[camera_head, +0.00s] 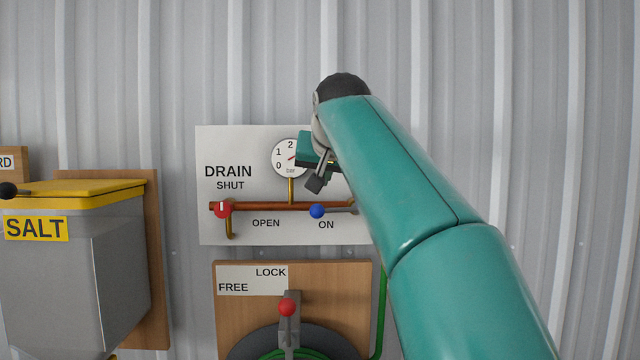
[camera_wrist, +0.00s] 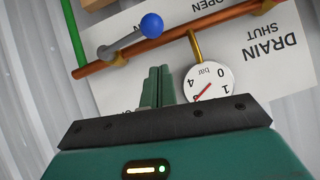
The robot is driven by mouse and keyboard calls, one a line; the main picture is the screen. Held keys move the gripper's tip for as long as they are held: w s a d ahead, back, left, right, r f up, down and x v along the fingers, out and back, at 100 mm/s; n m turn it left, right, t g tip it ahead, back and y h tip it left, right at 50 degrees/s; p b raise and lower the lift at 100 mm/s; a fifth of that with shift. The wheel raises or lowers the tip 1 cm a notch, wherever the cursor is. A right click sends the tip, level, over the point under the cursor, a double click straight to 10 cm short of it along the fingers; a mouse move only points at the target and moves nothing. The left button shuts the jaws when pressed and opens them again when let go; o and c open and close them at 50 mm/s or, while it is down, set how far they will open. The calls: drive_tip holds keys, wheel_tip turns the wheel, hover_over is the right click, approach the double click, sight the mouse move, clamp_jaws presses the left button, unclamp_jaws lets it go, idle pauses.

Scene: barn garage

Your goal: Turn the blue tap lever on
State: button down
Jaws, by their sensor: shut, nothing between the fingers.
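The blue tap lever is a grey arm with a blue ball knob (camera_head: 317,211), lying roughly along the copper pipe (camera_head: 265,206) and pointing left, above the word ON. In the wrist view, which shows the panel upside down, the blue knob (camera_wrist: 151,25) stands in front of the pipe (camera_wrist: 165,38). My gripper (camera_head: 315,184) is in front of the panel, just above the knob in the head view. Its fingers (camera_wrist: 160,84) are together and empty, apart from the knob in the wrist view. My arm hides the panel's right part in the head view.
A pressure gauge (camera_head: 286,157) sits close to my gripper, above the pipe. A red drain handle (camera_head: 222,209) is at the pipe's left end. Below are a red-knobbed lock lever (camera_head: 287,308) and a green hose (camera_head: 381,315). A salt bin (camera_head: 75,265) stands at left.

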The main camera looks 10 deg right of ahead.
drive_tip(key=shift+d+v, duration=0.5)
drive_tip(key=shift+v, duration=4.9)
drive_tip(key=s+f+n+g, duration=0.1)
drive_tip(key=s+f+g, duration=0.1)
drive_tip(key=s+f, duration=0.6)
drive_tip(key=s+a+f+n+g, duration=0.1)
drive_tip(key=s+f, duration=0.7)
drive_tip(key=f, duration=1.5)
drive_tip(key=s+f+n+g+y, duration=0.1)
drive_tip(key=s+f+g, duration=0.1)
drive_tip(key=s+f, duration=0.6)
wheel_tip(320, 180, down, 8)
drive_tip(key=shift+a+r+g, duration=0.15)
drive_tip(key=shift+a+g, duration=0.05)
drive_tip(key=shift+g, duration=0.1)
